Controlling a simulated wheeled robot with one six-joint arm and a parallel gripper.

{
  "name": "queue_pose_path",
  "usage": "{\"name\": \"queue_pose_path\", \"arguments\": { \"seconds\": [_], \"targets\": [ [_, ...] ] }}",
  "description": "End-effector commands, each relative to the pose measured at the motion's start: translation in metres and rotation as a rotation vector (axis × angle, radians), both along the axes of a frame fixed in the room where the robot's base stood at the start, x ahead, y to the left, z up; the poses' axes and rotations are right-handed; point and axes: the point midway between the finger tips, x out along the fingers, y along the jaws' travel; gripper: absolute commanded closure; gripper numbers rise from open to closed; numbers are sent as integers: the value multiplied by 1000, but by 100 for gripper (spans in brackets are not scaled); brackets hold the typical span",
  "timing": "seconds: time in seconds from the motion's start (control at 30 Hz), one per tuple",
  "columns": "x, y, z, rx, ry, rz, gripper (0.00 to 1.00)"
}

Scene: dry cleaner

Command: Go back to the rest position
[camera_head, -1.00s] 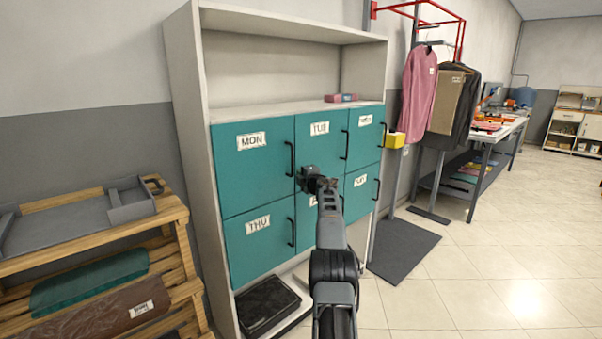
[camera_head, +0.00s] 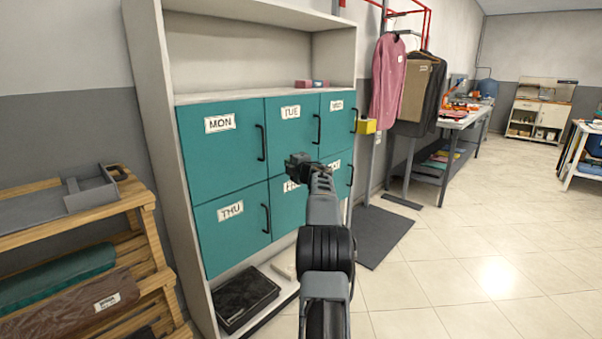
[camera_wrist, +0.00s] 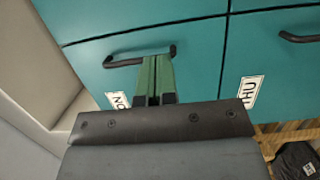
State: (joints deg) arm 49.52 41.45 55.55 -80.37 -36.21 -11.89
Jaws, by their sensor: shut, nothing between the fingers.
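My gripper (camera_head: 294,163) shows in the head view at the end of my arm, in front of the middle of the teal locker doors. In the wrist view its two green fingers (camera_wrist: 154,78) are shut together with nothing between them. Their tips overlap a black door handle (camera_wrist: 120,62) in that picture; I cannot tell whether they touch it. The MON door (camera_head: 217,155), the TUE door (camera_head: 291,142) and the THU door (camera_head: 227,233) look closed. The labels behind my gripper are partly hidden.
A wooden rack (camera_head: 145,246) with a grey tray (camera_head: 50,210) stands at the left. A black scale-like box (camera_head: 243,296) lies under the lockers. A clothes stand with a pink shirt (camera_head: 387,82) and a long table (camera_head: 458,122) are at the right. Tiled floor at right is clear.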

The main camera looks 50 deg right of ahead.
Motion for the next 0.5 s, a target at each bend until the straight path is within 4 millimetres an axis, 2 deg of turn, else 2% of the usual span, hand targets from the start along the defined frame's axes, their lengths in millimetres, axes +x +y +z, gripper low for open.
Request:
{"name": "queue_pose_path", "arguments": {
  "seconds": [0.03, 0.2, 0.5],
  "targets": [
    [-10, 0, 0, 1, -1, -2, 100],
    [-33, 0, 1, 0, -1, -2, 100],
    [-51, 0, 1, 0, 0, 0, 100]
  ]
}}
